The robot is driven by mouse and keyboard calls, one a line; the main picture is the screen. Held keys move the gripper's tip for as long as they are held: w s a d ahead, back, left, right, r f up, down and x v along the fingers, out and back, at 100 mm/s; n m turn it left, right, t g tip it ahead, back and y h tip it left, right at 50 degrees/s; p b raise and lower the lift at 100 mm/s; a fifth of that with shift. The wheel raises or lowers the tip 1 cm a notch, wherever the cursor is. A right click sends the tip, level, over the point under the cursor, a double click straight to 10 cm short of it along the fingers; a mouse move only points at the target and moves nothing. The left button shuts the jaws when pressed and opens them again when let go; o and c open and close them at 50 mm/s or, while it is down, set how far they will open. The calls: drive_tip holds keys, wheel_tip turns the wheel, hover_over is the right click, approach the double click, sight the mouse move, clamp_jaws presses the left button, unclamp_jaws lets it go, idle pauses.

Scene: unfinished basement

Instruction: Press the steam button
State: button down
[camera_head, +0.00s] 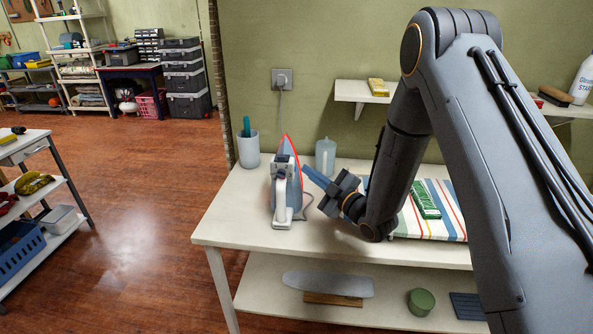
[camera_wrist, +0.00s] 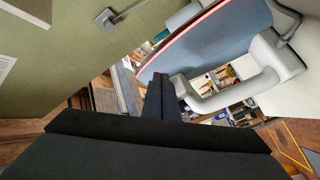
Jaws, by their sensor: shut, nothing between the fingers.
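The iron (camera_head: 284,188) stands upright on its heel near the left part of the white table. It has a blue-grey body, a red-edged soleplate and a pale grey handle. In the wrist view the iron's body (camera_wrist: 215,45) and handle loop (camera_wrist: 262,80) fill the upper right. The steam button cannot be clearly told apart; grey parts show at the handle's top. My gripper (camera_head: 309,172) is right of the iron, its shut fingers pointing up and left toward it. In the wrist view my gripper (camera_wrist: 157,88) is shut and empty, close to the handle; contact cannot be told.
A cup (camera_head: 248,150) stands behind left of the iron and a translucent container (camera_head: 325,157) behind right. A cord runs to a wall outlet (camera_head: 282,78). A striped cloth (camera_head: 448,215) with a green block (camera_head: 425,200) lies right. Open floor lies left of the table.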

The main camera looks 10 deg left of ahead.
drive_tip(key=shift+a, duration=0.15)
drive_tip(key=shift+a, duration=0.3)
drive_tip(key=shift+a, duration=0.2)
idle(0.4)
drive_tip(key=shift+d, duration=0.2)
drive_tip(key=shift+d+b, duration=0.3)
drive_tip(key=shift+d, duration=0.15)
drive_tip(key=d, duration=0.6)
drive_tip(key=shift+b, duration=0.3)
